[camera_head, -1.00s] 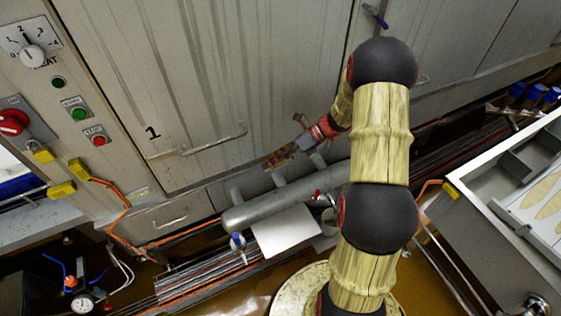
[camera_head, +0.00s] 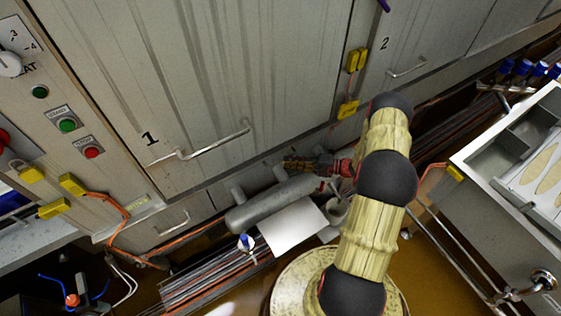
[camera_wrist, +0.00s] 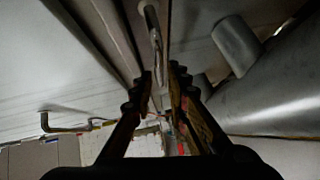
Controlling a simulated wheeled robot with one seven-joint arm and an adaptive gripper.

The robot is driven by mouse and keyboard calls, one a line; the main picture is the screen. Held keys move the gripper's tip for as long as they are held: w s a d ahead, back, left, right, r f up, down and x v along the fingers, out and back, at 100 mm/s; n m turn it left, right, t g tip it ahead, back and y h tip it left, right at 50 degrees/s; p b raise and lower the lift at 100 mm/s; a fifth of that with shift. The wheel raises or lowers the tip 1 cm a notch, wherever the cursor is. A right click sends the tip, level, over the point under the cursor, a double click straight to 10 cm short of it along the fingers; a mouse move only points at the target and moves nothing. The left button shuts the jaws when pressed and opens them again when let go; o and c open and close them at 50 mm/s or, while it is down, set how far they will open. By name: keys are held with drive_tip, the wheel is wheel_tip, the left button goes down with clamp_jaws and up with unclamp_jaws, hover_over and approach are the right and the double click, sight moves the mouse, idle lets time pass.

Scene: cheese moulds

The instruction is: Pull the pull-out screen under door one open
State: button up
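Door one (camera_head: 190,90), marked 1, is a tall, scratched grey panel in the head view; its long bar handle (camera_head: 215,142) runs along its lower edge. Below it, a low grey front, which looks like the pull-out screen (camera_head: 157,223), carries a small bar handle (camera_head: 173,224); it appears shut. My gripper (camera_head: 288,163) is right of this handle, below door one's right corner, pointing left and apart from the handle. In the wrist view, my fingers (camera_wrist: 166,85) are open with an empty gap. A bar handle (camera_wrist: 153,32) lies beyond them; I cannot tell which one.
A thick grey pipe (camera_head: 270,203) lies just below my gripper and looms large in the wrist view (camera_wrist: 270,95). A white sheet (camera_head: 293,226) lies beside it. Orange cable (camera_head: 120,213) hangs at left. A tray cabinet (camera_head: 483,195) stands at right.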

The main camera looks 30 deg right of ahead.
sight(281, 160)
drive_tip(key=shift+b+x, duration=0.35)
drive_tip(key=shift+x, duration=1.85)
drive_tip(key=c, duration=0.4)
drive_tip(key=shift+s, duration=0.1)
clamp_jaws()
